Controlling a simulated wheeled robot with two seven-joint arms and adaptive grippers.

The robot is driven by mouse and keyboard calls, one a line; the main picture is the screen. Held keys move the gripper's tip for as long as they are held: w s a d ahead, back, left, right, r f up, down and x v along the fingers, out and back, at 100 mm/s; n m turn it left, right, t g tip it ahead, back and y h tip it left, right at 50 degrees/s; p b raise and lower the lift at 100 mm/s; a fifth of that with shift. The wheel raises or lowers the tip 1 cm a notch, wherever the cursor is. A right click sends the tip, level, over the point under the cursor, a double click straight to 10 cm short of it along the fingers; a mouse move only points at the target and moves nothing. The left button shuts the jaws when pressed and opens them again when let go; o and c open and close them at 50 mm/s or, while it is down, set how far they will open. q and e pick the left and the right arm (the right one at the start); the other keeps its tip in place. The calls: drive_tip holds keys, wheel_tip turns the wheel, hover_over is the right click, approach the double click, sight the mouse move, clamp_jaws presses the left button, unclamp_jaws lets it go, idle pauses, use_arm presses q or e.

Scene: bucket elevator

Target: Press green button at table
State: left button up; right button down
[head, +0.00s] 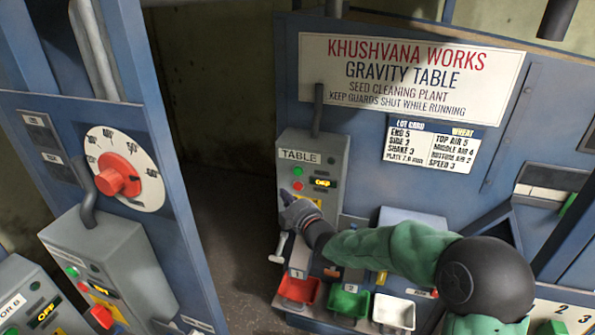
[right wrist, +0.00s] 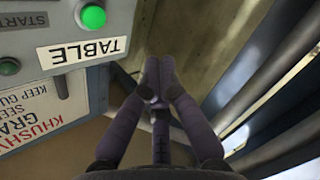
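The grey TABLE box (head: 318,153) is mounted on the blue machine. Its green button (head: 299,171) sits under the TABLE label, above a red button (head: 297,186). In the right wrist view the box appears upside down, with the green button (right wrist: 93,16) at the top beside a START label. My right gripper (head: 287,198) is in front of the box's lower left edge, below the green button in the picture. In the right wrist view its fingers (right wrist: 160,65) are together and empty, pointing past the box's side, apart from the button. My left gripper is not in view.
The display (head: 322,182) on the TABLE box reads OFF. Red (head: 299,290), green (head: 349,303) and white (head: 394,311) bins are below. A blue post with a dial (head: 125,168) and another control box (head: 105,262) stand left. A dark gap lies between.

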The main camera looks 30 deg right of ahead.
sight(298, 171)
drive_tip(key=shift+d, duration=0.1)
drive_tip(key=shift+w+d+p, duration=0.35)
drive_tip(key=shift+w+d, duration=1.1)
drive_tip(key=shift+d, duration=0.2)
drive_tip(key=shift+w+d+p, duration=0.35)
drive_tip(key=shift+w+d, duration=1.05)
drive_tip(key=shift+d, duration=0.2)
drive_tip(key=shift+w+d+b, duration=0.3)
drive_tip(key=shift+d+b, duration=0.05)
drive_tip(key=shift+b, duration=0.2)
